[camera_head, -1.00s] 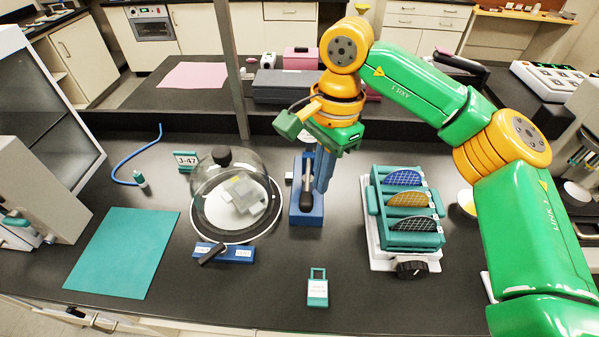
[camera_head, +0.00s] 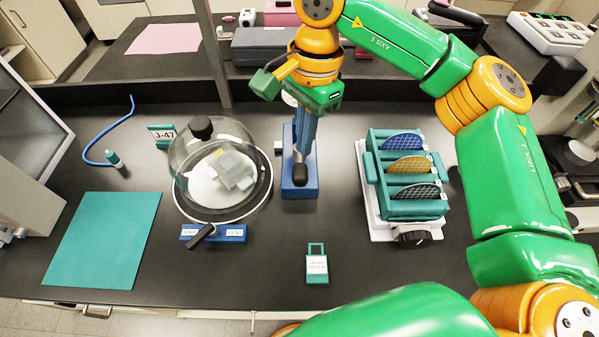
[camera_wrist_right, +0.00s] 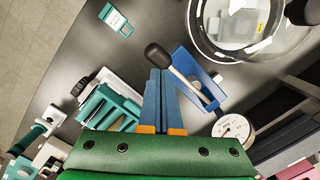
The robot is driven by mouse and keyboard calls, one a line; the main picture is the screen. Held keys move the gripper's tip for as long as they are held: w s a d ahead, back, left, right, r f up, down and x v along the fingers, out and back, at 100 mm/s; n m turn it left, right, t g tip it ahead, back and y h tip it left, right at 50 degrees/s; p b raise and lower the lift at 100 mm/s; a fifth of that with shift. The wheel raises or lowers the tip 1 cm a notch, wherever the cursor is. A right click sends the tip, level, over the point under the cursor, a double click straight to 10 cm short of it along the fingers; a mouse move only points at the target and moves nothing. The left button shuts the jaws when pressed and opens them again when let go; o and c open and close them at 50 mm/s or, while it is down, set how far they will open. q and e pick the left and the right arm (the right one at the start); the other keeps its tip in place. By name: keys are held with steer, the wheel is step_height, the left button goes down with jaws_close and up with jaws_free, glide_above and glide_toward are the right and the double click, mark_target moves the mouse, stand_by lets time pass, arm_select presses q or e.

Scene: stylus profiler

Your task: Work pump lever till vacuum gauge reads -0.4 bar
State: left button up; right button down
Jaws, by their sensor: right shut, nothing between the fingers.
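The blue pump (camera_head: 299,187) stands mid-bench. Its lever has a black knob (camera_head: 299,172) at the near end; in the wrist view the metal lever (camera_wrist_right: 187,78) slants from the knob down to the right. My right gripper (camera_head: 302,150) is shut and empty, its blue fingers pointing down at the pump. In the wrist view the fingertips (camera_wrist_right: 160,73) are close to the knob and left of the lever; I cannot tell whether they touch. The round white gauge (camera_wrist_right: 233,128) shows there, its reading too small to make out. In the head view my gripper partly hides it. My left gripper is out of view.
A glass dome (camera_head: 222,165) and a blue valve block (camera_head: 228,233) with a black handle stand left of the pump. A teal wafer rack (camera_head: 404,208) stands right. A teal tag (camera_head: 316,265) lies in front. Bare bench surrounds the tag.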

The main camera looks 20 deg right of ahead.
mark_target(302, 169)
steer(key=f, duration=0.1)
steer(key=f+b, duration=0.2)
steer(key=shift+s+a+f, duration=0.2)
steer(key=shift+s+f, duration=0.1)
steer(key=shift+s, duration=0.05)
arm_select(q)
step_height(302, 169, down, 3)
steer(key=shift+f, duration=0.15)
arm_select(e)
steer(key=shift+w, duration=0.1)
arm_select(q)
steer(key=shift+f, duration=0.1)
arm_select(e)
steer(key=shift+f, duration=0.1)
